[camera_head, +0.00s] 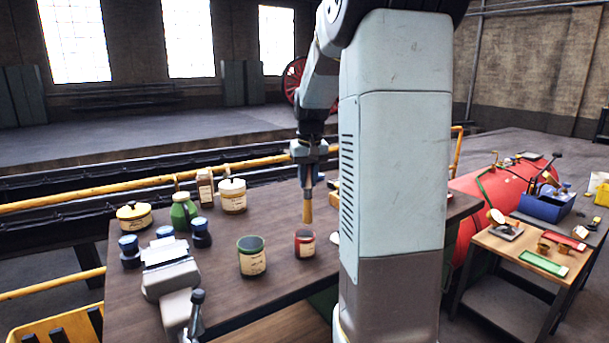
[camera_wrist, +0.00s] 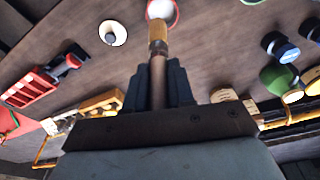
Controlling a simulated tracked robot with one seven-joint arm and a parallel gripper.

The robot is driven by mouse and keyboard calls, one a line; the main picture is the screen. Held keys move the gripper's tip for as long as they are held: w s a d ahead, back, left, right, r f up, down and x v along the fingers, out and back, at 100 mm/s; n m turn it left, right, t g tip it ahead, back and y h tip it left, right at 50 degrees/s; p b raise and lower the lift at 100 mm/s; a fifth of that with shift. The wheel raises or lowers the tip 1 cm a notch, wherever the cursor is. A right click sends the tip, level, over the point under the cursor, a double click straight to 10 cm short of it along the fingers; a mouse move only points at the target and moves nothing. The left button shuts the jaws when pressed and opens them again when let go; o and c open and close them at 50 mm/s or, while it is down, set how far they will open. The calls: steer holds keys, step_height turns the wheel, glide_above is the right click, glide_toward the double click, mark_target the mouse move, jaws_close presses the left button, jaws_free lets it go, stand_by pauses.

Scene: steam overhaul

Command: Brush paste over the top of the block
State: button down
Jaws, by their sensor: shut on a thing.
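My gripper (camera_head: 307,178) is shut on a brush (camera_head: 307,210) that points straight down, above the bench. The bristle end overlaps the mouth of a red tin (camera_wrist: 176,14). In the head view the red tin (camera_head: 305,246) stands just below the brush tip, and a small gap seems to show between them. A grey vise (camera_head: 172,280) sits at the bench's front left, with a pale block-like piece (camera_head: 165,250) at its top; I cannot tell whether this is the block.
A green-rimmed tin (camera_head: 252,262) stands left of the red one. A cream jar (camera_head: 232,196), brown bottle (camera_head: 205,188), green bottle (camera_head: 183,212), yellow tin (camera_head: 134,216) and blue-capped jars (camera_head: 201,232) stand farther left. A red rack (camera_wrist: 30,90) lies on the bench in the wrist view.

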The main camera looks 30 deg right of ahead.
mark_target(304, 205)
steer(key=f, duration=0.1)
steer(key=a+f, duration=0.1)
steer(key=shift+w+f, duration=0.1)
steer(key=shift+f, duration=2.05)
stand_by(1.1)
steer(key=shift+r, duration=3.55)
